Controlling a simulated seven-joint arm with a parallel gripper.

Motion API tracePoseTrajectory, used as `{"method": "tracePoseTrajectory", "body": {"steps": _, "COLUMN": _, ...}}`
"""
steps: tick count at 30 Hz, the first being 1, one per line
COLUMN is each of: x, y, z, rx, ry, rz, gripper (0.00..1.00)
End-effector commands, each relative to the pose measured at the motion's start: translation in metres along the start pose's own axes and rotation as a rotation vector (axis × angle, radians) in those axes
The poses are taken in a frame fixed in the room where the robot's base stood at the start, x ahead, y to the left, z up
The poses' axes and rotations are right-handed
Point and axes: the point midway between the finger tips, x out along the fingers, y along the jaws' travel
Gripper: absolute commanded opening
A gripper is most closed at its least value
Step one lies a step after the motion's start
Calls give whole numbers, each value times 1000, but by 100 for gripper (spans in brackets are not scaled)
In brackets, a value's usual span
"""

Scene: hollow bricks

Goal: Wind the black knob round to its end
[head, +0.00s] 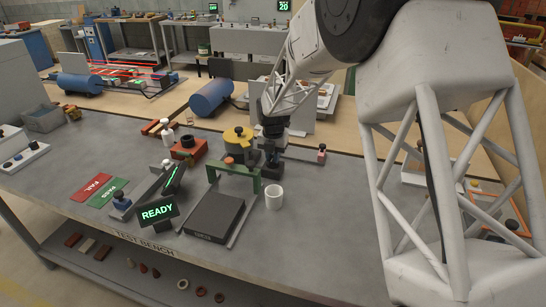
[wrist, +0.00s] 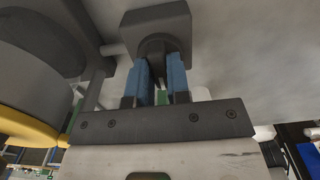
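My gripper (head: 270,147) points down at a small black fixture (head: 269,170) behind the white mug in the head view. In the wrist view, its two blue-padded fingers (wrist: 158,80) are spaced apart and reach up to a dark grey block-shaped part (wrist: 155,17). A dark rounded piece, which looks like the black knob (wrist: 155,48), shows at the fingertips between them. I cannot tell whether the pads touch it. The knob is not clearly separable from the dark gripper in the head view.
A yellow round part (head: 237,135) stands close left of my gripper, and a green bridge (head: 233,172) is in front. The white mug (head: 274,196) and a dark flat box (head: 214,217) are nearer the edge. A bar with a red-topped post (head: 321,154) extends right. The bench right of the mug is clear.

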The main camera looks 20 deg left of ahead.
Motion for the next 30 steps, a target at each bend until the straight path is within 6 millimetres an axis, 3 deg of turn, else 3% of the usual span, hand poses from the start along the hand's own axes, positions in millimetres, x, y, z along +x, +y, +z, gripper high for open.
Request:
{"method": "tracePoseTrajectory", "body": {"steps": 3, "x": 0, "y": 0, "z": 0, "rx": 0, "ry": 0, "rz": 0, "gripper": 0}}
{"method": "tracePoseTrajectory", "body": {"steps": 17, "x": 0, "y": 0, "z": 0, "rx": 65, "ry": 1, "rz": -1, "gripper": 0}}
{"method": "tracePoseTrajectory", "body": {"steps": 30, "x": 0, "y": 0, "z": 0, "rx": 373, "ry": 0, "rz": -1, "gripper": 0}}
